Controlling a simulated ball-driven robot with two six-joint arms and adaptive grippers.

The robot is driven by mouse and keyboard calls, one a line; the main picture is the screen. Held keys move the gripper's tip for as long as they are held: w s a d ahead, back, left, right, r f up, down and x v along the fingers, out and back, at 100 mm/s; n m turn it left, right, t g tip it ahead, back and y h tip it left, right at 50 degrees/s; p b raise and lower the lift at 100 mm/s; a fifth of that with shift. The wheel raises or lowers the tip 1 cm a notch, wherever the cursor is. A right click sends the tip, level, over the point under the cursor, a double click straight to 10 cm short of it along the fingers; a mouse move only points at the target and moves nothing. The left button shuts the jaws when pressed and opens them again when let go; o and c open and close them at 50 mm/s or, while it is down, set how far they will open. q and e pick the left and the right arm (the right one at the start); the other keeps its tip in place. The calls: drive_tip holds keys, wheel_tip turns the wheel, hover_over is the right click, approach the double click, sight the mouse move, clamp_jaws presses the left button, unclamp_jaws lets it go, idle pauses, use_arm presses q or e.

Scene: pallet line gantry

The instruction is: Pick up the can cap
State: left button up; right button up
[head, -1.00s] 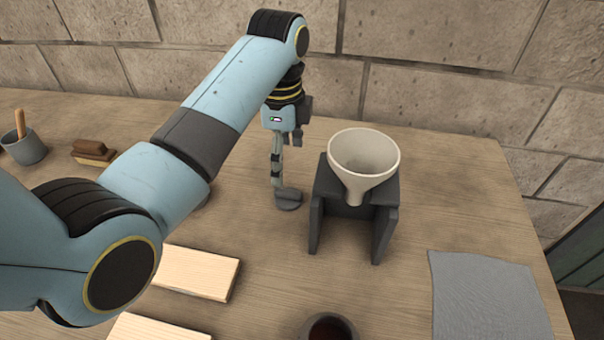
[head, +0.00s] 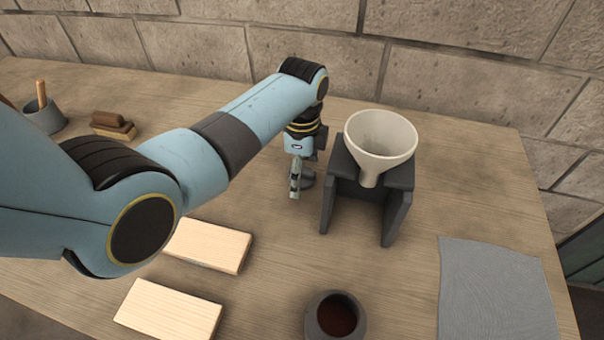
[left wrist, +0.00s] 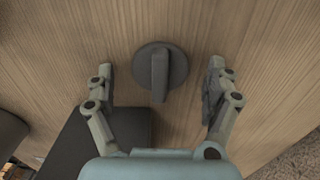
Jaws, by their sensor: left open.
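The can cap (left wrist: 174,67) is a dark grey disc with a raised bar grip, lying on the wooden table. In the left wrist view it sits between the two fingers of my left gripper (left wrist: 160,88), which is open, with a gap on both sides. In the head view the left gripper (head: 295,190) points down at the table left of the funnel stand. There the cap (head: 307,179) is mostly hidden behind the gripper. My right gripper is not in view.
A cream funnel (head: 381,137) rests in a dark stand (head: 394,215) close right of the gripper. Two pale wood blocks (head: 208,245), a dark pot (head: 335,318), a grey cloth (head: 495,290), a brush (head: 113,124) and a cup (head: 45,117) lie around. Bare table lies in front of the stand.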

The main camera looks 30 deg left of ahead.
use_arm(q)
drive_tip(key=shift+c, duration=0.3)
drive_tip(key=c, duration=0.9)
drive_tip(key=shift+r, duration=0.1)
